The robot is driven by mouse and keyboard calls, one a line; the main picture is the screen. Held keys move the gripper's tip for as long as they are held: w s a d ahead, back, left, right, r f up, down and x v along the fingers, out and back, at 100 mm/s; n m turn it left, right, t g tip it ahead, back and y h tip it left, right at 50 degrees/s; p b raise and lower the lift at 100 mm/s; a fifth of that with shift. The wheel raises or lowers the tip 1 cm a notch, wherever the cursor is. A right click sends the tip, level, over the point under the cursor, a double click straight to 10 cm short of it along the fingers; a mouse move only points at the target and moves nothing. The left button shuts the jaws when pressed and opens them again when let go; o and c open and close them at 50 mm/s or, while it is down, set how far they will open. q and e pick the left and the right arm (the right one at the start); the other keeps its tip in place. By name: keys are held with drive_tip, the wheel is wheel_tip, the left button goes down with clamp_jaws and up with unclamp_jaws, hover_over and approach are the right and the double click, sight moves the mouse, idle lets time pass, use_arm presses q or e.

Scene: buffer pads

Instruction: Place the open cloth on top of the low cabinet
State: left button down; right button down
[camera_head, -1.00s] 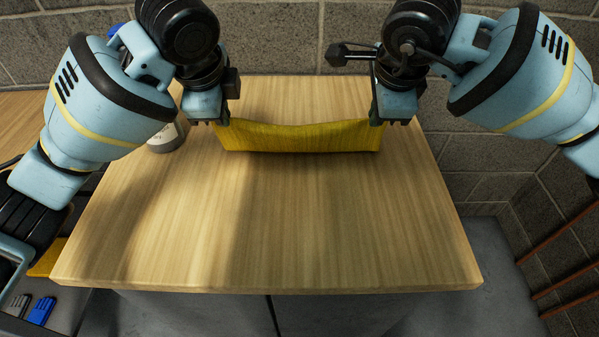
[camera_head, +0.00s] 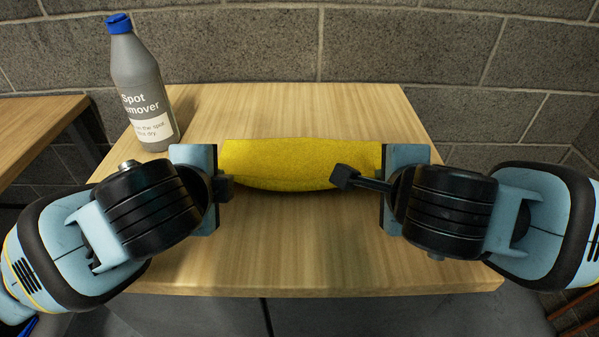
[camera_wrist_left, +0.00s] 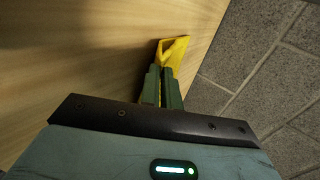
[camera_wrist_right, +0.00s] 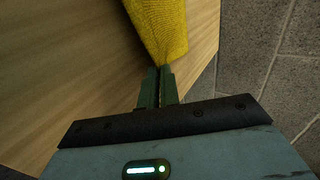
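The yellow cloth (camera_head: 290,163) is stretched between my two grippers over the wooden top of the low cabinet (camera_head: 290,245). It sags slightly in the middle, with a dark shadow along its near edge; I cannot tell whether it touches the top. My left gripper (camera_wrist_left: 162,86) is shut on one corner of the cloth (camera_wrist_left: 175,50). My right gripper (camera_wrist_right: 158,88) is shut on the opposite corner, and the cloth (camera_wrist_right: 160,25) stretches away from its fingers. In the head view the fingertips are hidden behind the gripper bodies.
A grey spot remover bottle (camera_head: 145,90) with a blue cap stands at the back left of the cabinet top, near my left gripper. A block wall (camera_head: 400,45) rises behind. Another wooden surface (camera_head: 35,125) lies to the left. The front of the top is clear.

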use_arm(q)
drive_tip(key=shift+s+f, duration=0.15)
use_arm(e)
drive_tip(key=shift+s+f, duration=0.15)
use_arm(q)
drive_tip(key=c, duration=1.3)
unclamp_jaws()
use_arm(e)
drive_tip(key=c, duration=1.3)
unclamp_jaws()
use_arm(q)
drive_tip(key=shift+s+r, duration=0.1)
drive_tip(key=shift+r, duration=0.2)
use_arm(e)
drive_tip(key=shift+s+r, duration=0.1)
drive_tip(key=shift+r, duration=0.2)
use_arm(q)
drive_tip(key=s+r, duration=0.4)
drive_tip(key=r, duration=0.1)
drive_tip(key=s+r, duration=0.2)
drive_tip(key=r, duration=0.1)
drive_tip(key=shift+r, duration=0.2)
use_arm(e)
drive_tip(key=s+r, duration=0.4)
drive_tip(key=r, duration=0.1)
drive_tip(key=s+r, duration=0.2)
drive_tip(key=r, duration=0.1)
drive_tip(key=shift+r, duration=0.2)
